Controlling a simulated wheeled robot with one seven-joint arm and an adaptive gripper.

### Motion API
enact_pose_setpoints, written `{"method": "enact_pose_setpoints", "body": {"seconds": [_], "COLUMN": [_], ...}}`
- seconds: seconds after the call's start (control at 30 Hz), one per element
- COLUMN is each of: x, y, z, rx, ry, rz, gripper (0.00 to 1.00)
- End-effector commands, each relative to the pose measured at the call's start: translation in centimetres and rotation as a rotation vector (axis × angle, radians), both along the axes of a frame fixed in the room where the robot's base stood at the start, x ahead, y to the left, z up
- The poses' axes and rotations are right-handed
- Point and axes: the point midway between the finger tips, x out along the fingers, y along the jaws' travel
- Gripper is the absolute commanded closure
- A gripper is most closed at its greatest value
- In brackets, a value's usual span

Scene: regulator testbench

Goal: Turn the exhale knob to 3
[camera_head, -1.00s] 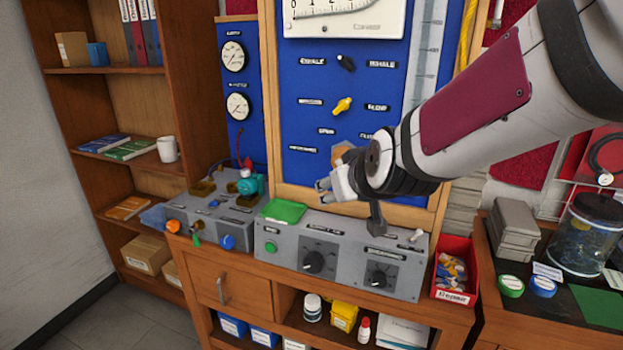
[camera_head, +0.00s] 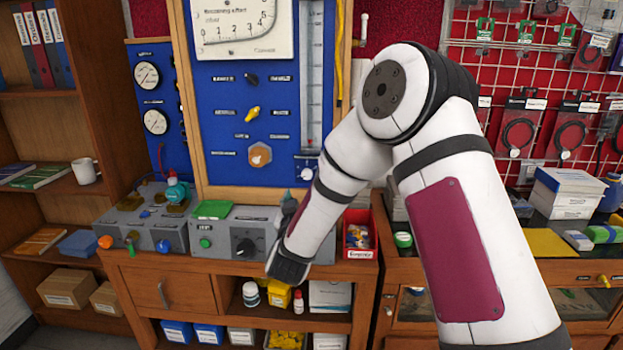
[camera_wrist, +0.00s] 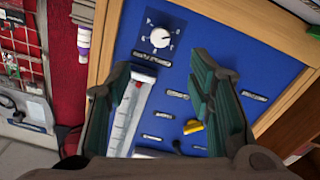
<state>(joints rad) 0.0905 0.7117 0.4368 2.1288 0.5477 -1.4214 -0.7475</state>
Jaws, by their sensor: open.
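A blue panel (camera_head: 228,120) in a wooden frame stands at the back in the head view. A white dial knob (camera_head: 307,173) sits low at right. In the wrist view my gripper (camera_wrist: 160,66) is open and empty, facing the panel, with the white knob (camera_wrist: 160,38) beyond its fingertips.
Grey control boxes (camera_head: 222,238) stand on the wooden bench below the panel. A red bin (camera_head: 358,252) is beside them. A vertical scale (camera_head: 312,75) runs along the panel's right side. A bookshelf (camera_head: 60,145) is at left, a red pegboard wall (camera_head: 560,90) at right.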

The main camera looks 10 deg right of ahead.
Motion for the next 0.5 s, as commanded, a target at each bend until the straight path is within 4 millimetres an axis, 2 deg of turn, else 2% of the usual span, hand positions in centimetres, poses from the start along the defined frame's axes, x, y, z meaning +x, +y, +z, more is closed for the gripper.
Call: {"method": "enact_pose_setpoints", "body": {"seconds": [0.17,0.5], "x": [2.5,8.8], "y": [-1.0,-3.0], "z": [0.0,0.0], "rx": [0.002,0.002], "ry": [-0.001,0.000], "rz": [-0.003,-0.002], "gripper": [0.52,0.52]}}
